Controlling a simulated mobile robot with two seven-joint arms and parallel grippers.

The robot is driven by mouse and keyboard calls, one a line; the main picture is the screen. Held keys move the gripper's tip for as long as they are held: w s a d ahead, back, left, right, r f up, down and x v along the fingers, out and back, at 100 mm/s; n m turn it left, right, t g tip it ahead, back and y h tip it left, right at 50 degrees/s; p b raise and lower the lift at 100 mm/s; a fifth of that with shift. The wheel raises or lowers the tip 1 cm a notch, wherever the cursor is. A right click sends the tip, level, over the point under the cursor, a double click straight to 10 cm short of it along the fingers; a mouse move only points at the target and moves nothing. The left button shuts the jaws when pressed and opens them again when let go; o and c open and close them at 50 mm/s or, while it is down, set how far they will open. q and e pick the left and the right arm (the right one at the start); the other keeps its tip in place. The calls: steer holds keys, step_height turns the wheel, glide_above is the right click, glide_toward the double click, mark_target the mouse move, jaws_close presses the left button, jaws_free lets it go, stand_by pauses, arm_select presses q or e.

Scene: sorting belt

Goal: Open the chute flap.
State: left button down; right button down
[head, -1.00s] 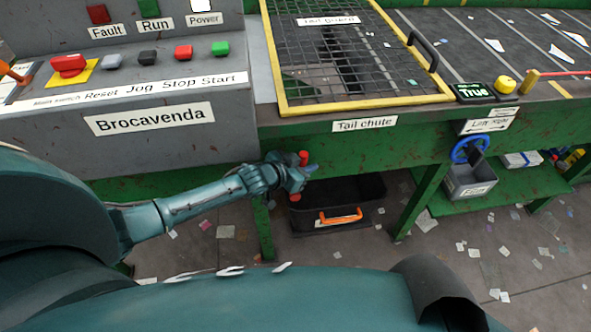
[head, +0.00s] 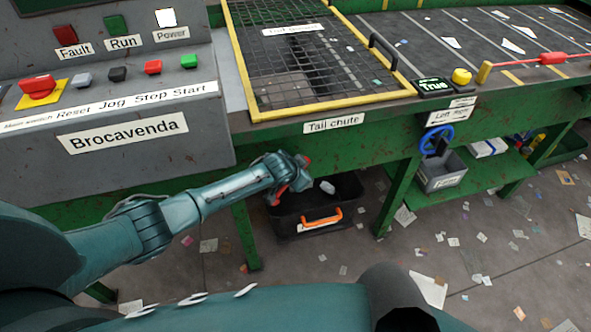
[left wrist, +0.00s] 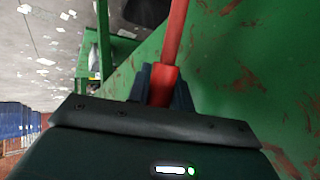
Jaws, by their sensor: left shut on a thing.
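My left gripper (head: 290,182) is below the front beam of the belt frame, near the Tail chute label (head: 334,123). It is shut on a red handle (left wrist: 172,40), which passes between the fingers in the left wrist view. In the head view, only the red ends of this handle (head: 278,197) show on either side of the gripper, and it looks tilted. I cannot make out the flap itself. A small pale object (head: 327,187) shows over the black bin (head: 288,222) beneath the chute. My right gripper is not in view.
The Brocavenda control panel (head: 190,112) is at the upper left. Scraps litter the floor.

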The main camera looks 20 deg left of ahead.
arm_select(q)
steer(key=shift+w+d+f, duration=0.1)
steer(key=shift+d+f, duration=0.2)
steer(key=shift+d, duration=0.05)
steer(key=shift+y, duration=0.3)
steer(key=c, duration=1.5)
jaws_free()
steer(key=shift+f, duration=0.1)
steer(key=shift+c, duration=0.2)
steer(key=p+v, duration=0.2)
steer(key=v, duration=1.1)
steer(key=shift+r+p, duration=0.25)
steer(key=shift+p, duration=0.1)
steer(key=shift+w, duration=0.15)
